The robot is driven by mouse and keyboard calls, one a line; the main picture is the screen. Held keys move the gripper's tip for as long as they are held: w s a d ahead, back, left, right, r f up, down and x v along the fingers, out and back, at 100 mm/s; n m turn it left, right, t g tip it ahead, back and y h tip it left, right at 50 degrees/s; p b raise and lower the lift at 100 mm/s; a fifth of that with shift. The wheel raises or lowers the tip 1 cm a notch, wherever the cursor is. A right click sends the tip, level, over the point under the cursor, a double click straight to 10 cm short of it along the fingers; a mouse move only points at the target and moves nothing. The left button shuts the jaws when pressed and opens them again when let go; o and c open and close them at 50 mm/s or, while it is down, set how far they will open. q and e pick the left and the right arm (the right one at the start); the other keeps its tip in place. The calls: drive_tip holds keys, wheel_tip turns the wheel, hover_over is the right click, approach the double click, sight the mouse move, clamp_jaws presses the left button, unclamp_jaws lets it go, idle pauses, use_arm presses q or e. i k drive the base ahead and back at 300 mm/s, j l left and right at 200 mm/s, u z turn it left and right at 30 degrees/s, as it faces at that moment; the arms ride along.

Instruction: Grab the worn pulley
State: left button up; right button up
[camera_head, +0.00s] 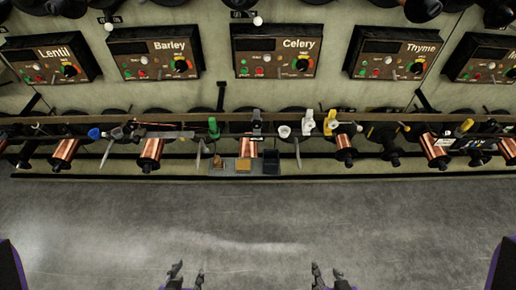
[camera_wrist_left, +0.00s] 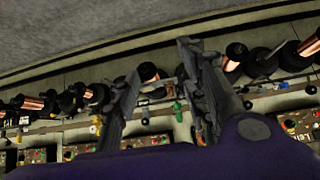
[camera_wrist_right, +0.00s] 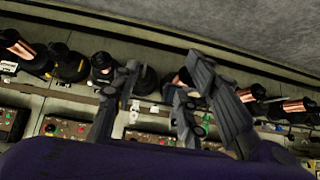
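I cannot single out a worn pulley for certain. Several small items sit along the narrow shelf in the head view: a white cup-like piece (camera_head: 284,131), a white upright piece (camera_head: 308,122), a yellow-and-white piece (camera_head: 331,121), a green piece (camera_head: 213,128), a dark clamp-like piece (camera_head: 257,121) and a blue-ended piece (camera_head: 94,133). My left gripper (camera_head: 186,277) and my right gripper (camera_head: 328,277) are at the bottom edge, far in front of the shelf. Both are open and empty; their spread fingers also show in the left wrist view (camera_wrist_left: 160,85) and the right wrist view (camera_wrist_right: 160,85).
A small grey tray (camera_head: 229,169) with a dark bin (camera_head: 271,163) juts out at the middle of the shelf. Copper wire spools (camera_head: 150,153) stick out below the shelf. Control boxes labelled Lentil (camera_head: 50,58), Barley, Celery and Thyme hang above. The grey floor (camera_head: 250,220) in front is clear.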

sight(256, 121)
drive_tip(key=i+j, duration=0.1)
drive_tip(key=j, duration=0.45)
drive_tip(key=i+j, duration=0.1)
drive_tip(key=j, duration=0.45)
drive_tip(key=i+j, duration=0.1)
drive_tip(key=j, duration=0.4)
drive_tip(key=j+z, duration=0.3)
drive_tip(key=z, duration=0.2)
drive_tip(key=j+z, duration=0.3)
drive_tip(key=z, duration=0.7)
